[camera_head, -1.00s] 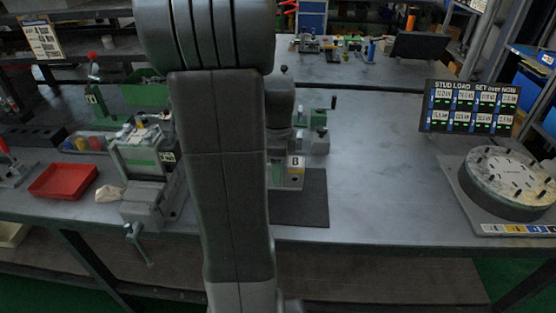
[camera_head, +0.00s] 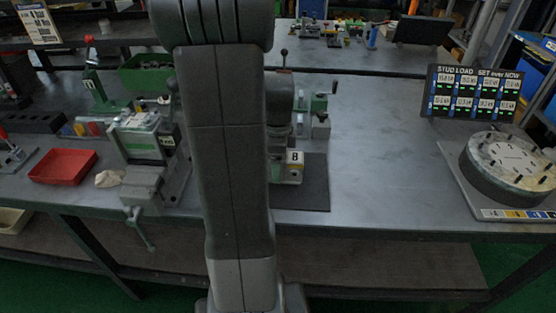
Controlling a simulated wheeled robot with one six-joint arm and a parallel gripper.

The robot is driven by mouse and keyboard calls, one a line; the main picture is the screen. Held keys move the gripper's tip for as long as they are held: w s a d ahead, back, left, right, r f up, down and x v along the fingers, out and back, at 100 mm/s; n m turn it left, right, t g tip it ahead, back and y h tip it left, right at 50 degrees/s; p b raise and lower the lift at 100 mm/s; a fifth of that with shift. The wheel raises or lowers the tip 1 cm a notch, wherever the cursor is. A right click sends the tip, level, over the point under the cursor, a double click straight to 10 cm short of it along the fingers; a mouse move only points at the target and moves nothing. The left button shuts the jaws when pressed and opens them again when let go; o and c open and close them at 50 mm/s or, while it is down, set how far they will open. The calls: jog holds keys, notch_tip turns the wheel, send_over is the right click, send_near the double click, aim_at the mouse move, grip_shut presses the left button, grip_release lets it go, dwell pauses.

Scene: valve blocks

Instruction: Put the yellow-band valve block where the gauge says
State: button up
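A dark display (camera_head: 474,93) headed "STUD LOAD SET over NOW" stands at the right with rows of readings, too small to read surely. My gripper is not visible; my own arm fills the centre of the view.
A round disc fixture (camera_head: 512,166) with dark studs sits on a plate at the right. A vise (camera_head: 150,165), a red tray (camera_head: 62,167) and a green bin (camera_head: 146,76) are at the left. The bench between the mat and the disc is clear.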

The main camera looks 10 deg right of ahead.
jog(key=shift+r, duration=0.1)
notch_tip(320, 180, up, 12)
jog(key=p, duration=0.1)
jog(key=shift+p, duration=0.35)
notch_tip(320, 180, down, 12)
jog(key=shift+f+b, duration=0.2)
jog(key=shift+b, duration=0.7)
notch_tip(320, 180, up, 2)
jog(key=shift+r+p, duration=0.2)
jog(key=shift+p, duration=0.1)
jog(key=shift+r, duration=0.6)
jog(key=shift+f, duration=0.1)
